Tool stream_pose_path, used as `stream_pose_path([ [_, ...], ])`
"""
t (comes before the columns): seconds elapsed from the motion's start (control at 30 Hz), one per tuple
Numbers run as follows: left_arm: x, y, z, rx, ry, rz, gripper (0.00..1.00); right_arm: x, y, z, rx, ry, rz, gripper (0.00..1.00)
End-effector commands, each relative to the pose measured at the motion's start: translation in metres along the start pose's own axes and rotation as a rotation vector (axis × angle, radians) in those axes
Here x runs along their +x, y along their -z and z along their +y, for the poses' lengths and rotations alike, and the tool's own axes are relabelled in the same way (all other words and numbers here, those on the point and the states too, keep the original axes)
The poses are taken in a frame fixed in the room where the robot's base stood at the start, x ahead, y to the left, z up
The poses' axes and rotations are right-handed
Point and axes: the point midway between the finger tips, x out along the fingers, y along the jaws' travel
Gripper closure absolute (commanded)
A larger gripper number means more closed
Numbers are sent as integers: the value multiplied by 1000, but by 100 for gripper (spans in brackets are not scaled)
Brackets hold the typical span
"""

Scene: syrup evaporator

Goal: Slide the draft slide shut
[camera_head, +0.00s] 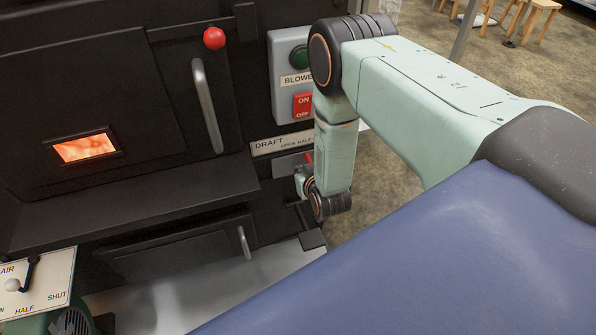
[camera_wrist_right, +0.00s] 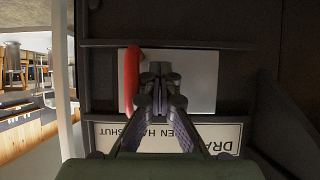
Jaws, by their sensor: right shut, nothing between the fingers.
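The draft slide is a light grey plate (camera_head: 289,165) low on the black front, under the DRAFT label; it also shows in the right wrist view (camera_wrist_right: 203,80). Its red handle (camera_wrist_right: 132,80) stands upright toward the plate's left end in the wrist view. In the head view a bit of the handle (camera_head: 309,157) shows beside my right arm. My right gripper (camera_wrist_right: 160,75) is shut and empty, in front of the plate and close to the right of the handle in the wrist view. I cannot tell whether they touch. My left gripper is out of view.
The DRAFT label (camera_head: 284,144) reads upside down in the wrist view (camera_wrist_right: 165,137). Above it is the blower switch box (camera_head: 284,60). A fire door with a bar handle (camera_head: 207,106) and a lower door (camera_head: 180,257) are at left. An air lever plate (camera_head: 45,285) stands at bottom left.

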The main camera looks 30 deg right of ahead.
Motion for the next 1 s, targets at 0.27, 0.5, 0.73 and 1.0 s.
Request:
stream_pose_path([
  [0.27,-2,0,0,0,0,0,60,0,0,12,1,-3,1,100],
  [0.5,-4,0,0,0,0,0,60,0,0,22,1,-3,1,100],
  [0.73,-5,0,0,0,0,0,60,0,0,30,1,-3,0,100],
  [1.0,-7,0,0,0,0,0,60,0,0,40,1,-2,0,100],
])
